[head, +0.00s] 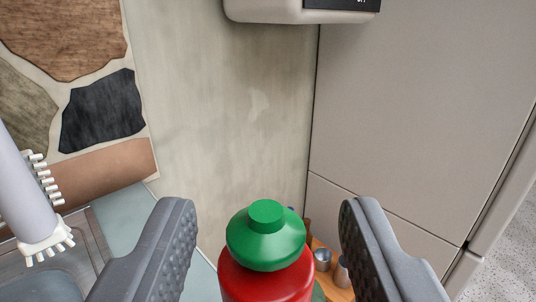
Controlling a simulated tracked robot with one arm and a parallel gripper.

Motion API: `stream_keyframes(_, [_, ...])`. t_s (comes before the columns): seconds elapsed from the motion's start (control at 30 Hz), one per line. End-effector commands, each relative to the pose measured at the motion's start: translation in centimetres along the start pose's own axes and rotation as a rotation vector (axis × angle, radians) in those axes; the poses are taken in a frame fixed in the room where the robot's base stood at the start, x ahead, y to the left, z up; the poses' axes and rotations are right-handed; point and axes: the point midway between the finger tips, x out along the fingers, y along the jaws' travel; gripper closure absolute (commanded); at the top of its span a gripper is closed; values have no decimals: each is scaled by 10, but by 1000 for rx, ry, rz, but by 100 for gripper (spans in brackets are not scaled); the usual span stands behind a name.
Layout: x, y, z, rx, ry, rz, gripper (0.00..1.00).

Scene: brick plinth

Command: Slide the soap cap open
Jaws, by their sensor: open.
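A red soap bottle (266,281) with a green cap (266,234) stands at the bottom middle of the head view. Its lower part is cut off by the picture's edge. The cap has a small raised round top. My gripper (268,222) is open, with one grey finger to the left of the bottle and one to the right. There is a visible gap between each finger and the cap, and nothing is held.
A white-bristled brush (38,215) stands at the left by a metal sink (60,270). A stone and plaster wall (225,110) rises behind. Tall beige cabinet panels (420,110) stand to the right. Small metal cups (322,260) sit on a wooden surface behind the bottle.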

Motion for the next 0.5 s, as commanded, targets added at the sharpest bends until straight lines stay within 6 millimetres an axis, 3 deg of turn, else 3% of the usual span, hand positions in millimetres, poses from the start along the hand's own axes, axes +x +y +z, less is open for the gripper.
stream_keyframes(0.2, [19, -1, 0, 0, 1, 0, 54])
stream_keyframes(0.5, [26, 0, 0, -1, 1, 0, 54])
